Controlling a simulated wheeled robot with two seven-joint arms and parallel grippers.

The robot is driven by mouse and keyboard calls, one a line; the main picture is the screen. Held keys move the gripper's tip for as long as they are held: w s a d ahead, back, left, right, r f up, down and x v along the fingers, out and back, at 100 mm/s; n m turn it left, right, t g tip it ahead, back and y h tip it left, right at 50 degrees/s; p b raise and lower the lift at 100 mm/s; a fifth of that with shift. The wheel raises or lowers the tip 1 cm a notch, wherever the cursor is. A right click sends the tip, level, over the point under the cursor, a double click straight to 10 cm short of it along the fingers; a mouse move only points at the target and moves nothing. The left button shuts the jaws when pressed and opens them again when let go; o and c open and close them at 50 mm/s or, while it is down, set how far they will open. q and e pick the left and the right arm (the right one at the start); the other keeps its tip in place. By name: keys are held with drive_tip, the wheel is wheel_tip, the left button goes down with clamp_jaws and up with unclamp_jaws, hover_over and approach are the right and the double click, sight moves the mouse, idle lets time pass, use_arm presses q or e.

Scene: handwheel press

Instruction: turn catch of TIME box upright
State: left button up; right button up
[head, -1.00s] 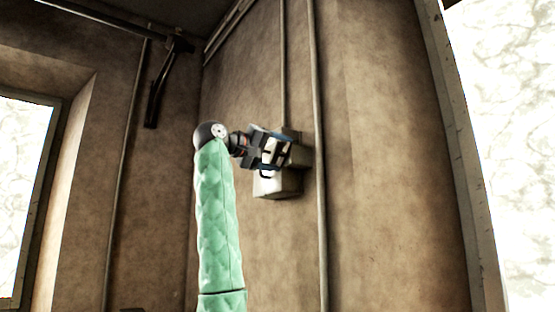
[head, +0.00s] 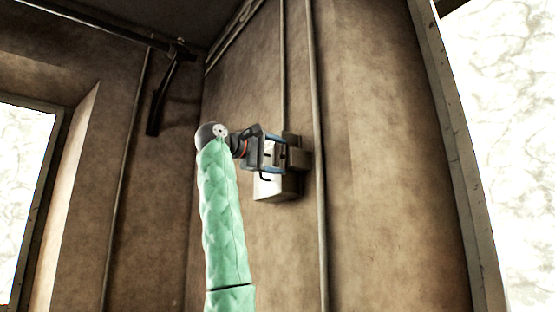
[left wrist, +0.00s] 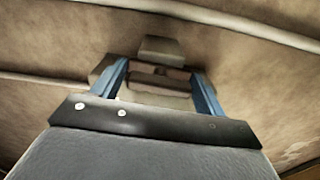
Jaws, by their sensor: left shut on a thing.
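The TIME box (head: 278,188) is a pale box fixed to the wall, in the middle of the head view. My left gripper (head: 283,156) is at its upper front and covers much of it. In the left wrist view the two blue fingers (left wrist: 162,88) stand on either side of a small brownish piece (left wrist: 158,80), which looks like the catch. The left gripper is shut on this piece. The catch's exact angle and any lettering on the box are too small or hidden to tell. My right gripper is in neither view.
Two vertical pipes (head: 316,120) run along the wall, one above the box and one close to its right. A dark bracket (head: 164,90) hangs on the wall at upper left. Bright windows (head: 22,190) lie at both sides. The wall right of the pipes is bare.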

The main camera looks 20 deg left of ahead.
use_arm(q)
drive_tip(key=shift+n, duration=0.3)
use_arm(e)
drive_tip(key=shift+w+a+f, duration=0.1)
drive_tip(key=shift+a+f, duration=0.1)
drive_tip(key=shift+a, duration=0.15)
use_arm(q)
drive_tip(key=o, duration=0.7)
drive_tip(key=shift+o, duration=0.2)
drive_tip(key=shift+a, duration=0.2)
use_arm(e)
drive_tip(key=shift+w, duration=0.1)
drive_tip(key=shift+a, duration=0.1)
use_arm(q)
drive_tip(key=shift+s, duration=0.1)
